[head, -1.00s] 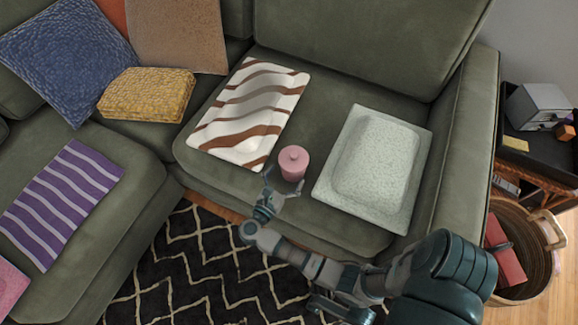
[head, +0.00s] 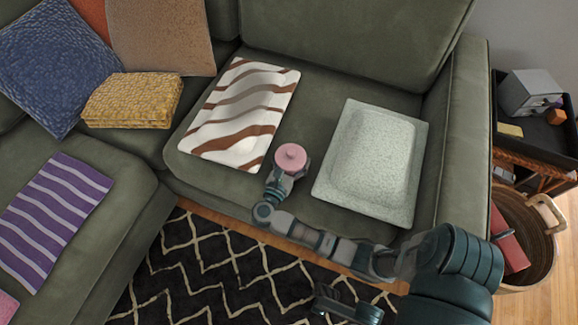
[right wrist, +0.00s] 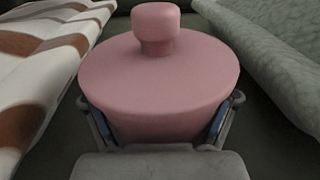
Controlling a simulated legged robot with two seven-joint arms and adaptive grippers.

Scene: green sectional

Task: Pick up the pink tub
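The pink tub (head: 290,157) has a round lid with a knob and is upright at the front of the green sofa seat. My right gripper (head: 286,178) is at its near side, with its fingers around it. In the right wrist view the tub (right wrist: 158,85) fills the middle. The two blue finger pads of the gripper (right wrist: 161,122) lie against its left and right sides, partly under the lid's rim. No gap shows between pads and tub. The tub's base is hidden, so I cannot tell whether it touches the seat.
A brown-and-white striped cloth (head: 240,115) lies left of the tub, and a pale speckled cloth (head: 372,160) lies close on its right. The sofa's right arm (head: 455,140) rises beyond. A black patterned rug (head: 200,270) covers the floor. A wicker basket (head: 535,240) stands at right.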

